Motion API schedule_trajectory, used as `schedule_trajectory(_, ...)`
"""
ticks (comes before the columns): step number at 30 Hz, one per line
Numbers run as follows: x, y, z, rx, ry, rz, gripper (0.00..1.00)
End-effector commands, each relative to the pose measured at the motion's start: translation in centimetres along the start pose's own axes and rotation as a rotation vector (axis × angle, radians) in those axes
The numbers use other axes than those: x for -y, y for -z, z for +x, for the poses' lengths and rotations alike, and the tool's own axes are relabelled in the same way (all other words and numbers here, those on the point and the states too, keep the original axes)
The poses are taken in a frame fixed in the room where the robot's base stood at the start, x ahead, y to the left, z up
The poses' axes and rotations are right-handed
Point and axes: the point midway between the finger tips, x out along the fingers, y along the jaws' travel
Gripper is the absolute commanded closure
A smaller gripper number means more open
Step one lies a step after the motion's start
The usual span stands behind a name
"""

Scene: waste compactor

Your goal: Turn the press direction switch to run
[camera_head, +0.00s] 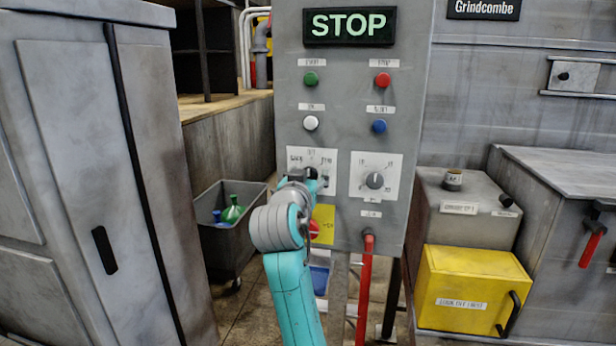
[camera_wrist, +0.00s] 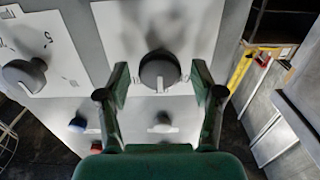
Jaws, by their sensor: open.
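The grey control panel (camera_head: 345,90) carries two dark rotary knobs on white plates. The left knob (camera_head: 310,173) is partly hidden by my gripper (camera_head: 303,181); its plate has several markings too small to read surely. In the wrist view, this round black knob (camera_wrist: 160,70) lies just beyond and between the fingertips of my open gripper (camera_wrist: 160,80). I cannot tell whether a finger touches it. The right knob (camera_head: 375,180) also shows at the left of the wrist view (camera_wrist: 25,76). The lit display (camera_head: 349,25) reads STOP.
Green (camera_head: 311,79), red (camera_head: 382,80), white (camera_head: 311,123) and blue (camera_head: 379,126) buttons sit above the knobs. A red button (camera_head: 314,229) on a yellow plate is below, beside my arm. A red lever (camera_head: 366,285) hangs below the right plate. A yellow box (camera_head: 471,290) stands right.

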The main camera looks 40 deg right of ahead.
Motion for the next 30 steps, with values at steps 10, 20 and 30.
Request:
schedule_trajectory(10, 0.0, 0.0, -0.03, 0.0, 0.0, 0.0, 0.92)
schedule_trajectory(20, -0.02, 0.0, -0.03, 0.0, 0.0, 0.052, 0.92)
schedule_trajectory(30, -0.12, -0.03, -0.03, 0.0, 0.0, 0.291, 0.92)
